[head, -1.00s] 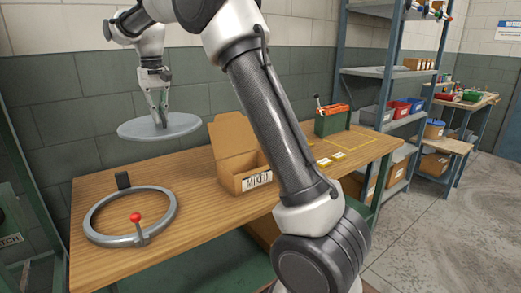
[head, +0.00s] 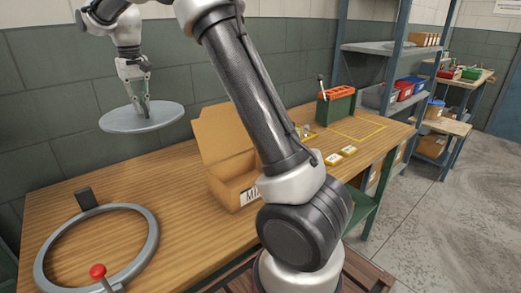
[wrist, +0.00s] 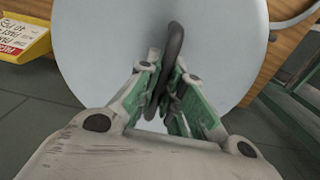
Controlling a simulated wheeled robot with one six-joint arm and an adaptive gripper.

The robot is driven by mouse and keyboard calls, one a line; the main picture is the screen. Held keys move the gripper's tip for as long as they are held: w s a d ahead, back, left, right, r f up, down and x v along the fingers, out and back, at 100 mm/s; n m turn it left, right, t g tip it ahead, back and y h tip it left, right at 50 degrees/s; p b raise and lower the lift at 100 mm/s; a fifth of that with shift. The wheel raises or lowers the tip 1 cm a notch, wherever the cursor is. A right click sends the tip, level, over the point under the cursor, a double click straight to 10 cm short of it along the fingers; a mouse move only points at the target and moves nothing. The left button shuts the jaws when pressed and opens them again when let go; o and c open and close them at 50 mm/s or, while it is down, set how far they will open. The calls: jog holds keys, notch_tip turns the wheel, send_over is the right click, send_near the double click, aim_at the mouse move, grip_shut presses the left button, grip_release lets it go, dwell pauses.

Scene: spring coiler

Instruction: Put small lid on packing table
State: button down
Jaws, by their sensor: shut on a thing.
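The small lid (head: 165,119) is a flat grey disc. It hangs level in the air above the back left of the wooden packing table (head: 178,215) in the head view. My gripper (head: 140,107) is above the lid and shut on its dark handle. In the wrist view, the green-sided fingers of my gripper (wrist: 170,100) close around the dark handle (wrist: 173,55), and the pale lid (wrist: 95,45) fills the middle. The lid is apart from the table top.
A grey ring (head: 152,237) with a red-knobbed lever (head: 98,272) lies at the table's front left. An open cardboard box (head: 226,185) stands mid-table. A green tool caddy (head: 335,107) and yellow-marked areas are farther right. Bare wood shows between ring and box.

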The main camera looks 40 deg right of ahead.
jog(key=shift+w+d+f, duration=0.15)
jog(key=shift+f, duration=4.75)
jog(key=shift+w+d+f, duration=0.1)
jog(key=shift+w+f, duration=0.05)
jog(key=shift+f, duration=4.75)
jog(key=c, duration=1.6)
grip_release()
jog(key=shift+f, duration=0.1)
jog(key=shift+o, duration=0.3)
